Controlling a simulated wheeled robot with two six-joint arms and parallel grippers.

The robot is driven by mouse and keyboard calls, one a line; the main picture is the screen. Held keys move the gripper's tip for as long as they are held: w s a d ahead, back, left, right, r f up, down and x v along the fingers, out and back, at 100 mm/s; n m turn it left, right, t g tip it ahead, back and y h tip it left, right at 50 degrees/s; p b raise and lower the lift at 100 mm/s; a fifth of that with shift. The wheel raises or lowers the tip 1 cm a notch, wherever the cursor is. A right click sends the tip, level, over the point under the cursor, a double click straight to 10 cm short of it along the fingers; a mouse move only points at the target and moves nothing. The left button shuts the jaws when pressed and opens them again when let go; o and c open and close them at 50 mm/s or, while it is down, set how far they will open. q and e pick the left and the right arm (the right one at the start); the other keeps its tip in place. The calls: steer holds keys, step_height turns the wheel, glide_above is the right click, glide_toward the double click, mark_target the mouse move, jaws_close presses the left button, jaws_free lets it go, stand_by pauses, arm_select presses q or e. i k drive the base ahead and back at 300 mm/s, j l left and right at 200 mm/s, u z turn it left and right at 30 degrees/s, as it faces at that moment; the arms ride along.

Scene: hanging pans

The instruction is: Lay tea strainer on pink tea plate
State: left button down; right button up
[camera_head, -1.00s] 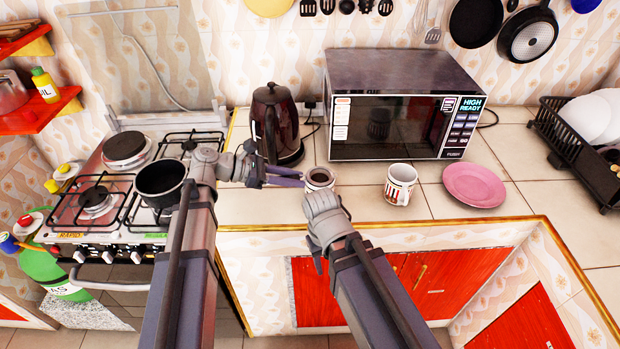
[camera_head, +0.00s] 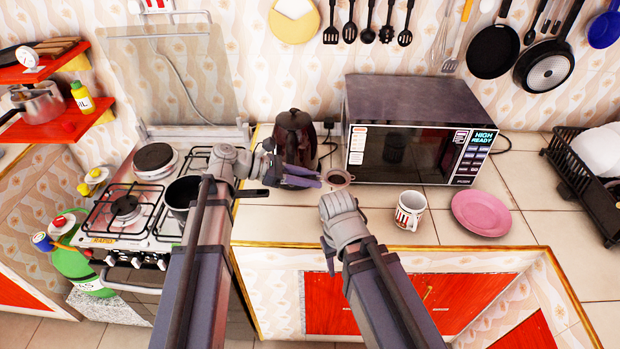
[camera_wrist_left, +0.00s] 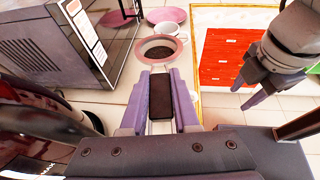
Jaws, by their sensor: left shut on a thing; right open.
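The tea strainer, a round ring with a dark mesh, shows in the wrist view (camera_wrist_left: 158,48) and in the head view (camera_head: 338,178). My left gripper (camera_head: 318,178) is shut on its dark handle, seen between the purple fingers in the wrist view. The strainer is above the counter in front of the microwave. The pink tea plate (camera_head: 481,213) lies on the counter to the right, apart from the strainer; it shows at the top of the wrist view (camera_wrist_left: 166,14). My right gripper (camera_head: 331,262) is open and empty, in front of the counter edge.
A striped mug (camera_head: 408,211) stands on the counter between strainer and plate. The microwave (camera_head: 415,130) is behind. A dark kettle (camera_head: 295,140) stands beside my left gripper. A black dish rack (camera_head: 585,185) is at the right, the stove at the left.

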mark_target(475, 220)
steer(key=k+l+z, duration=0.1)
steer(key=l+z, duration=0.2)
steer(key=l, duration=0.4)
steer(key=l+z, duration=0.3)
steer(key=l, duration=0.45)
